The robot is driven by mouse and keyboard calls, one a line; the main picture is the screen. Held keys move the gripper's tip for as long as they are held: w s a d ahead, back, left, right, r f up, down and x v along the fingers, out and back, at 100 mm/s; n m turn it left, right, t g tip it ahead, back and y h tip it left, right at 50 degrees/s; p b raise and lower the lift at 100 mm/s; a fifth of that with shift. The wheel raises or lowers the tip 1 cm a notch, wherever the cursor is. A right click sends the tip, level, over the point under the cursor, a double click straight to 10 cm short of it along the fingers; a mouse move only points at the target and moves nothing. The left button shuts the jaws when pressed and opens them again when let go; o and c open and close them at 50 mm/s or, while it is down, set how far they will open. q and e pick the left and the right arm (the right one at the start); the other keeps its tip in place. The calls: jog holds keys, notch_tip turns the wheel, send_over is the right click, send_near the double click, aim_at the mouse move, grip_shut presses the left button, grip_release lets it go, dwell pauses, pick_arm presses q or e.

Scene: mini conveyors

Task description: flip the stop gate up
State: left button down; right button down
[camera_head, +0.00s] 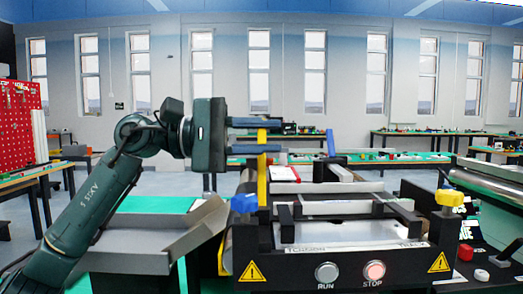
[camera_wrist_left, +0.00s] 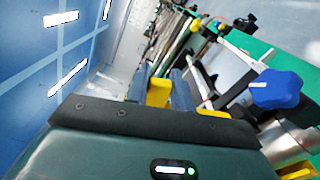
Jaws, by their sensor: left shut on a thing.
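A yellow bar (camera_head: 262,180), which looks like the stop gate or its lever, stands upright at the left side of the mini conveyor (camera_head: 340,232). My left gripper (camera_head: 262,136) is closed around its upper part, one finger above the other in the head view. The left wrist view shows the yellow bar (camera_wrist_left: 158,92) between the two dark fingers (camera_wrist_left: 162,88). The foot of the bar is partly hidden behind a blue knob (camera_head: 244,203). My right gripper is not in view.
The conveyor front carries a RUN button (camera_head: 326,271) and a STOP button (camera_head: 374,271). A yellow knob (camera_head: 449,198) sits at its right. A grey chute (camera_head: 150,240) lies to the left under my arm. Another roller conveyor (camera_head: 495,180) stands at the right.

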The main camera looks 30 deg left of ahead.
pick_arm(q)
jog(key=shift+s+d+f+m+b, duration=0.1)
jog(key=shift+s+d+m+b, duration=0.3)
jog(key=shift+s+m, duration=0.2)
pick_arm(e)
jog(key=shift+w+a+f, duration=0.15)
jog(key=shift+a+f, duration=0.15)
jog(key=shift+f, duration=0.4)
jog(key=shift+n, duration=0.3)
pick_arm(q)
jog(key=c, duration=1.2)
grip_release()
jog(key=shift+a, duration=0.1)
jog(key=b+v, duration=0.3)
jog(key=v, duration=1)
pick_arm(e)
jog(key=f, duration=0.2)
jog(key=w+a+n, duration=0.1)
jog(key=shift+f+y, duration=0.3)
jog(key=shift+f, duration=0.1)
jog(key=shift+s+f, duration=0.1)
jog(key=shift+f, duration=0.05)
